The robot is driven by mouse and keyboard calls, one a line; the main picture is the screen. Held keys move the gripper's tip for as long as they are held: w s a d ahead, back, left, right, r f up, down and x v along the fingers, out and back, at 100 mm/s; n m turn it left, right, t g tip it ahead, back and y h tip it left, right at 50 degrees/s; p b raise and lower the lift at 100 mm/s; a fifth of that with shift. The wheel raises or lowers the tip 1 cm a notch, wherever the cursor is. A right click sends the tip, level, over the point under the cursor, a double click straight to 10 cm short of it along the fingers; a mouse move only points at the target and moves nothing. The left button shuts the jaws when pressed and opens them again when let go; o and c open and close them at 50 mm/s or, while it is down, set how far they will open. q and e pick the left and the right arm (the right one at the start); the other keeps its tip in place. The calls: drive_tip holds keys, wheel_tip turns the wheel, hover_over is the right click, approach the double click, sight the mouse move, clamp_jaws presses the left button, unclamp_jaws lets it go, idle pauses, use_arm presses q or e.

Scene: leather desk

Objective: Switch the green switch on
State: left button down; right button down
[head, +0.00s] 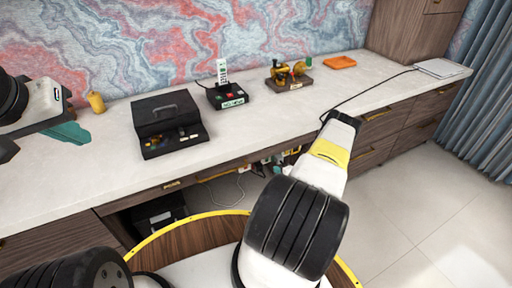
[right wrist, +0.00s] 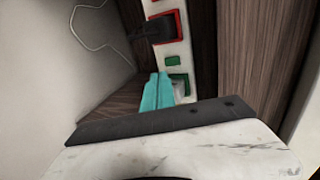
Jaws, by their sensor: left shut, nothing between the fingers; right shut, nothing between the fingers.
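In the right wrist view a white power strip runs up a dark wooden panel (right wrist: 179,34). On it are a small green switch (right wrist: 172,61) and a green-framed socket (right wrist: 184,78) just below it. My right gripper (right wrist: 158,76) shows its teal fingers shut and empty, beside the strip just left of the green-framed socket; the fingers overlap part of the strip's edge, and I cannot tell whether they touch. In the head view the right fingers are hidden. My left gripper (head: 67,134) is shut and empty above the left end of the desk.
A red-framed socket (right wrist: 180,24) holds a black plug (right wrist: 155,29). On the pale desk (head: 100,165) stand a black toolbox (head: 168,120), a black button box (head: 226,97), a brass model (head: 288,75), an orange tray (head: 340,62) and a yellow bottle (head: 96,102). Cables hang under the desk.

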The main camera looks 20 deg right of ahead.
sight(267, 159)
drive_tip(key=r+x, duration=0.1)
drive_tip(key=x, duration=0.5)
drive_tip(key=shift+w, duration=0.55)
drive_tip(key=shift+f, duration=0.15)
drive_tip(key=shift+w, duration=0.15)
drive_tip(key=shift+r, duration=0.8)
